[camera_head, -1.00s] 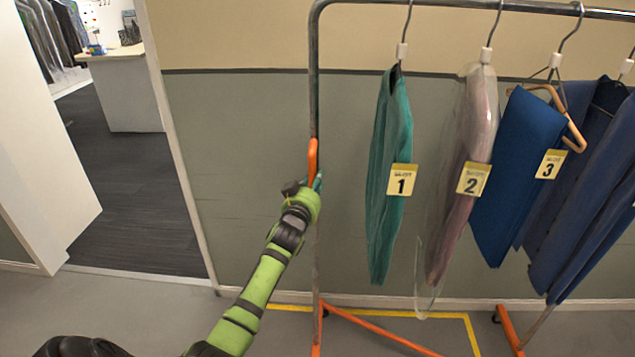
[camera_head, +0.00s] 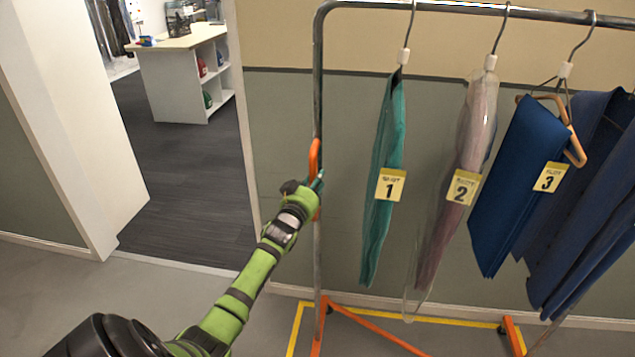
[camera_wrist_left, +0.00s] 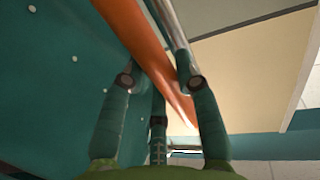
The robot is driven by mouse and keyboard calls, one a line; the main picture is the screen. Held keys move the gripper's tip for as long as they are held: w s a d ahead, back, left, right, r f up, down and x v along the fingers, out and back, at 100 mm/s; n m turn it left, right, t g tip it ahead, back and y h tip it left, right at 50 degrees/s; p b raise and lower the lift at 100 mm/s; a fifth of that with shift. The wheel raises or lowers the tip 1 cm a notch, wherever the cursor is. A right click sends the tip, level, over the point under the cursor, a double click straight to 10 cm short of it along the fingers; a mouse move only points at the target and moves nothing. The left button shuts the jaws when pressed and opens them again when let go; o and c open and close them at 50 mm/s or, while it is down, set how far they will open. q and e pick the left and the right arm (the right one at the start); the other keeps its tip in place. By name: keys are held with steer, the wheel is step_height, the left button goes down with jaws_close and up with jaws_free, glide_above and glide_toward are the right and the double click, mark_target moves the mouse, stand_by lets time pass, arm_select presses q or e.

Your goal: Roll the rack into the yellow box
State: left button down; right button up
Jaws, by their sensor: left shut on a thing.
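The garment rack (camera_head: 318,90) is a grey metal rail with orange feet, several garments hanging from its top bar. My left gripper (camera_head: 315,187) is shut on the orange handle (camera_head: 314,155) of its left post. In the left wrist view, my fingers (camera_wrist_left: 160,84) stand either side of the orange handle (camera_wrist_left: 140,35). The yellow box (camera_head: 294,335) is a taped outline on the floor under the rack; its front is out of frame. The left foot stands just right of the left tape line; the right foot is about at the right line. My right gripper is not in view.
A wall stands close behind the rack. A doorway opens at left, with a white panel (camera_head: 75,120) beside it and a shelved counter (camera_head: 185,75) beyond. Garments tagged 1 (camera_head: 382,235), 2 and 3 hang on the rail. Floor left of the rack is clear.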

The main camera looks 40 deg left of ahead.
arm_select(q)
steer(key=shift+r, duration=0.1)
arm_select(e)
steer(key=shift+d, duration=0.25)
arm_select(q)
steer(key=c, duration=0.9)
jaws_free()
steer(key=v, duration=1.2)
